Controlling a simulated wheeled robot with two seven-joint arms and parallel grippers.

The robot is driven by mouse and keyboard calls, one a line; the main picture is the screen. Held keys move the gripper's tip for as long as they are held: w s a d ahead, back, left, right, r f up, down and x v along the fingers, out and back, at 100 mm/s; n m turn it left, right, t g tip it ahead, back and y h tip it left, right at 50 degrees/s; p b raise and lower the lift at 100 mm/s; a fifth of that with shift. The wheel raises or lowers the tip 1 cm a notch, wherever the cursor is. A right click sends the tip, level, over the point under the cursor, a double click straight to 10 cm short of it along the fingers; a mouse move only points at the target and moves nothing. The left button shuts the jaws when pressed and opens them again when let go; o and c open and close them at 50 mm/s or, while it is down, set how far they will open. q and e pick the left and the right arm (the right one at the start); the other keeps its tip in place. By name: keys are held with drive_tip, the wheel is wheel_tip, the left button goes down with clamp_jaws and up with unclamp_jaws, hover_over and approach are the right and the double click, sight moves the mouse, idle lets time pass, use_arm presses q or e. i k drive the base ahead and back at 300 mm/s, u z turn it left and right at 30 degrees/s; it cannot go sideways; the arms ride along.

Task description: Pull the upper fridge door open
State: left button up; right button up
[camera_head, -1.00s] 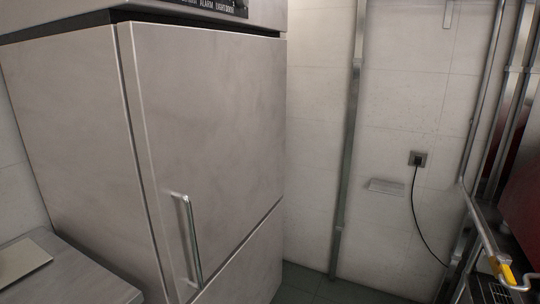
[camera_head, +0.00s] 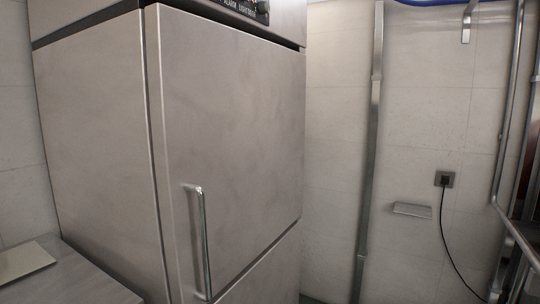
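The upper fridge door (camera_head: 235,140) is a tall grey metal panel, and it is shut against the fridge body (camera_head: 100,150). Its vertical bar handle (camera_head: 206,245) sits low on the door's left side. A seam below the door marks it off from the lower door (camera_head: 272,275). Neither of my grippers is in the head view.
A grey counter (camera_head: 75,280) with a pale flat board (camera_head: 24,260) on it stands at the lower left, beside the fridge. On the right wall are a vertical metal pipe (camera_head: 374,130), a small shelf (camera_head: 412,209) and a socket (camera_head: 444,179) with a black cable. Metal tubing stands at the right edge.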

sight(227, 107)
drive_tip(key=k, duration=0.6)
drive_tip(key=u, duration=0.55)
drive_tip(key=i, duration=1.2)
drive_tip(key=z, duration=0.35)
